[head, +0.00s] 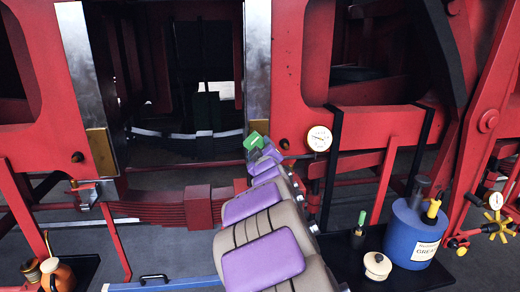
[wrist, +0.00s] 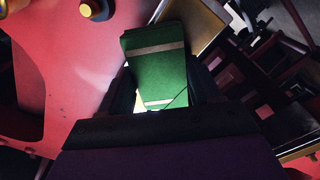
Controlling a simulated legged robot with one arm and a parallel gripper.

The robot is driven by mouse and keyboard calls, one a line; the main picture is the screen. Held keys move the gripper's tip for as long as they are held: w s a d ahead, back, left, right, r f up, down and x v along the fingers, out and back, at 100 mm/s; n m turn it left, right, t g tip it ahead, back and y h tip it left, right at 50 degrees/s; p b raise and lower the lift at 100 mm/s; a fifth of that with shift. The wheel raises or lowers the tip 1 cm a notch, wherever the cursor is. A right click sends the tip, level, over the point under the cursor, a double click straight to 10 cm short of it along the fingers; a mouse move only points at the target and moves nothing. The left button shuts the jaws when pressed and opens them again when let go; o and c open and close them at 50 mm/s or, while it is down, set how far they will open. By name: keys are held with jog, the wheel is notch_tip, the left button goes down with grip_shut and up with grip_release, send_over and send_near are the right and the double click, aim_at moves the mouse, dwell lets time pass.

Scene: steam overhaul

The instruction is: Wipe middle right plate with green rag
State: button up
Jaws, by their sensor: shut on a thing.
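The green rag (head: 256,141) is a folded block with pale bands. It fills the middle of the wrist view (wrist: 158,70), held between dark fingers. My gripper (head: 262,148) is shut on it at the far end of my arm. On the right side of the frame opening stands an upright bare metal plate (head: 257,55), with a brass plate (head: 260,126) at its lower end. The rag is just below and in front of the brass plate in the head view; I cannot tell whether they touch. Which plate is the middle right one is unclear.
Red frame walls (head: 291,60) flank the opening. Another metal plate (head: 80,55) and brass plate (head: 101,151) line its left side. A gauge (head: 319,138) is right of my gripper. A blue grease can (head: 413,235) stands on a dark tray at lower right.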

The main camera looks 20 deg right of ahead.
notch_tip(320, 180, down, 8)
jog(key=b, duration=0.4)
jog(key=shift+r+b, duration=0.15)
jog(key=shift+b, duration=0.15)
dwell(0.5)
jog(key=shift+v, duration=2.95)
jog(key=shift+s, duration=0.15)
jog(key=v, duration=0.2)
jog(key=shift+s+a+b, duration=0.1)
jog(key=shift+s+b, duration=0.2)
jog(key=shift+s, duration=0.05)
